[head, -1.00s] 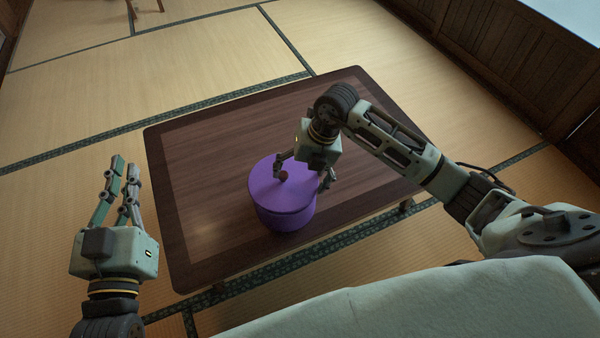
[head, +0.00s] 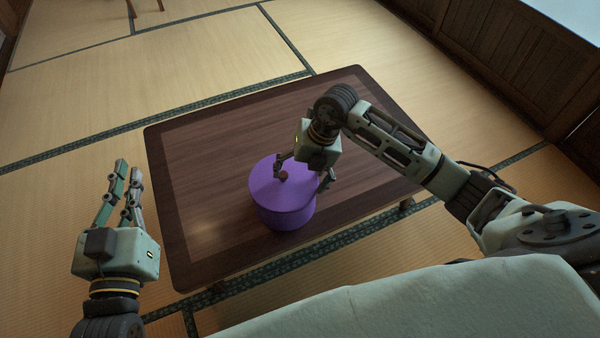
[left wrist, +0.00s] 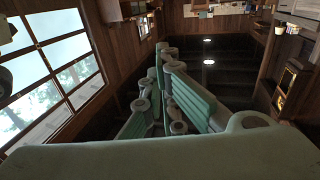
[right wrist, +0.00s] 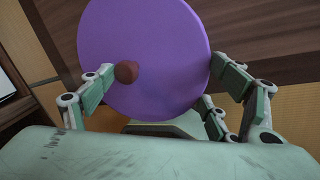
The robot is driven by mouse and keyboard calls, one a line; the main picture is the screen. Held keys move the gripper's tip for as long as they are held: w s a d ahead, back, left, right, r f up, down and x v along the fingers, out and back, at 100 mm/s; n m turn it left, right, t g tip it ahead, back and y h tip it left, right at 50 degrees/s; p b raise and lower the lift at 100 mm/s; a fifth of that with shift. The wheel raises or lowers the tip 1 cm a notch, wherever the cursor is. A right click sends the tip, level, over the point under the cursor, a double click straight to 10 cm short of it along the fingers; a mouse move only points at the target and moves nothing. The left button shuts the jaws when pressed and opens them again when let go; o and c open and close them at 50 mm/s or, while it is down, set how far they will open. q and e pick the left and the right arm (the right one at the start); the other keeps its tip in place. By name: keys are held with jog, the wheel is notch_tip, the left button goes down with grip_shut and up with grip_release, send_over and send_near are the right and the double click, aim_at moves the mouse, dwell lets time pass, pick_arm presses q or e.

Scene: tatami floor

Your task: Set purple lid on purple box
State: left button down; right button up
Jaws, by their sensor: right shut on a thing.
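The round purple lid (head: 270,182) with a dark reddish knob (head: 285,176) covers the top of the purple round box (head: 287,219). They look lined up; I cannot tell whether a thin gap is left between them. My right gripper (head: 303,178) reaches down over the lid's right part and is shut on it. In the right wrist view one finger is at the knob and others are at the rim of the lid (right wrist: 150,45). My left gripper (head: 129,168) is empty, left of the table, with its fingers pointing up and close together; whether they touch is unclear.
The box stands on a low dark wooden table (head: 215,150), near its front edge. The rest of the tabletop is bare. Tatami floor (head: 190,60) lies around it, and a wooden wall (head: 510,50) runs along the upper right.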

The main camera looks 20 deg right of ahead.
pick_arm(q)
jog(key=shift+r, duration=0.2)
pick_arm(e)
jog(key=shift+f, duration=0.2)
pick_arm(q)
jog(key=shift+r+t+h, duration=0.3)
jog(key=shift+r, duration=0.2)
pick_arm(e)
jog(key=shift+f, duration=0.25)
pick_arm(q)
jog(key=shift+d, duration=0.1)
jog(key=shift+f, duration=0.3)
pick_arm(e)
jog(key=shift+f, duration=0.2)
pick_arm(q)
jog(key=shift+s+f+g, duration=0.1)
jog(key=shift+f+g, duration=0.4)
jog(key=shift+f, duration=0.25)
pick_arm(e)
jog(key=shift+f, duration=0.1)
jog(key=o, duration=1.2)
jog(key=shift+c, duration=0.2)
pick_arm(q)
jog(key=shift+r, duration=0.25)
